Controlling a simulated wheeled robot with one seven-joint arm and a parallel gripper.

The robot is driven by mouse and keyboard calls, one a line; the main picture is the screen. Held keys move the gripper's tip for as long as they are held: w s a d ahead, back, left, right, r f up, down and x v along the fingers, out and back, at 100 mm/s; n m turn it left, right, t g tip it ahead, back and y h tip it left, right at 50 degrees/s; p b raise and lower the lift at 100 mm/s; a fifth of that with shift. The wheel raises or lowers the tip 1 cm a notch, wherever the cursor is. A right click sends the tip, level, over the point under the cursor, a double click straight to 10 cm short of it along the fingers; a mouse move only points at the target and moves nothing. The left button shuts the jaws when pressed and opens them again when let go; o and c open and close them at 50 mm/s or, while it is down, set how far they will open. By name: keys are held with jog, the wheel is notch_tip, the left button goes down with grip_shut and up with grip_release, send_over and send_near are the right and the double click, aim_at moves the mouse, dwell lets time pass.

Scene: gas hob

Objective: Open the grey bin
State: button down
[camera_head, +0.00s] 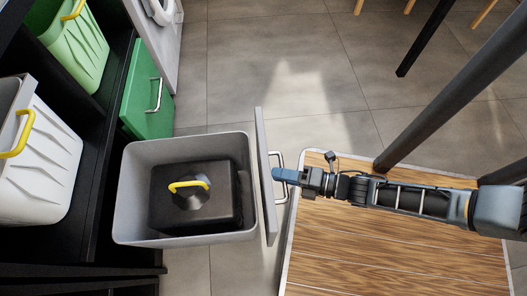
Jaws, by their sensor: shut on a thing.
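The grey bin (127,205) is a pull-out drawer, seen from above. It stands out to the right from the black cabinet. Inside it sits a black box-shaped container (222,215) with a yellow handle (188,185) on its lid. The grey front panel (265,185) of the bin carries a silver bar handle (283,199) on its outer side. My gripper (279,174) reaches in from the right, and its blue fingers are shut on this handle.
A green drawer front (145,95) is closed above the bin. A light green bin (75,45) and a white bin (60,150) stand on the shelves at left. A wooden surface (390,250) lies below my arm. Dark table legs (425,120) stand at right. Tiled floor is clear at the top middle.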

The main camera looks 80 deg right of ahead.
jog(key=shift+s+d, duration=0.25)
jog(key=shift+s, duration=0.55)
jog(key=shift+s+d, duration=0.2)
jog(key=shift+s, duration=0.55)
jog(key=c, duration=1.4)
grip_release()
jog(key=shift+s, duration=0.1)
jog(key=s+r+p, duration=0.1)
jog(key=s, duration=0.6)
jog(key=shift+s+a+r, duration=0.15)
jog(key=shift+s+a, duration=0.1)
jog(key=shift+a, duration=0.05)
